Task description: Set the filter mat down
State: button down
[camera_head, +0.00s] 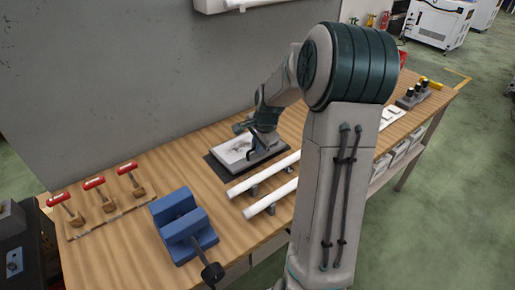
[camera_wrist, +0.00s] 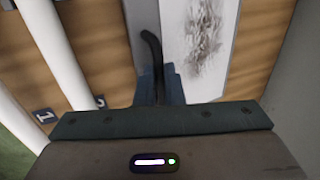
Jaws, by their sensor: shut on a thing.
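The filter mat (camera_head: 235,149) is a flat grey block with a white top and a dark grey smudge. It lies level over a dark pad (camera_head: 222,170) on the wooden bench; I cannot tell whether it touches the pad. My gripper (camera_head: 262,143) is at its right part, in front of the wall. In the wrist view, my gripper (camera_wrist: 157,85) is shut on a dark curved strap or handle (camera_wrist: 152,45) at the mat's edge. The mat's smudged white top (camera_wrist: 203,40) shows to the right of the fingers. The arm hides part of the bench.
Two white tubes (camera_head: 270,206) lie on supports close in front of the mat, with labels 1 and 2 in the wrist view. A blue vise (camera_head: 183,226) stands front left. Red-handled tools (camera_head: 95,184) stand at left. Bare bench lies between them and the pad.

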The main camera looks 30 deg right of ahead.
jog(key=shift+f, duration=0.8)
jog(key=c, duration=1.5)
grip_release()
jog(key=shift+c, duration=0.2)
jog(key=shift+r, duration=0.1)
jog(key=a+v, duration=0.1)
jog(key=v, duration=1)
jog(key=s+a+n, duration=0.7)
jog(key=s, duration=0.3)
jog(key=s+a+r+n, duration=0.1)
jog(key=s+a+n, duration=0.6)
jog(key=s, duration=0.3)
jog(key=shift+s+r+n+g+h, duration=0.3)
jog(key=shift+s+n, duration=0.1)
jog(key=shift+n, duration=0.4)
